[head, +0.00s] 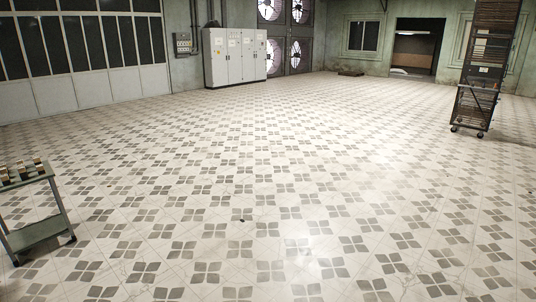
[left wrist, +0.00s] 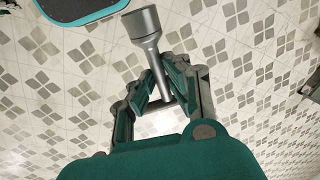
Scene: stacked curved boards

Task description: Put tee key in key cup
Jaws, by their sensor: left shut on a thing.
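My left gripper (left wrist: 158,88) is shut on a grey metal tool, which I take to be the tee key (left wrist: 150,50). The tool has a thick round head pointing up and slightly left in the left wrist view, and a thinner shaft running down between the fingers. Neither gripper shows in the head view. I cannot make out a key cup in either view.
A green-grey cart (head: 38,232) with several small brown and gold items on top stands at the left edge. A dark-topped, teal-rimmed surface (left wrist: 75,8) shows at the upper left of the wrist view. A tall rack (head: 482,70) stands far right. The middle floor is clear.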

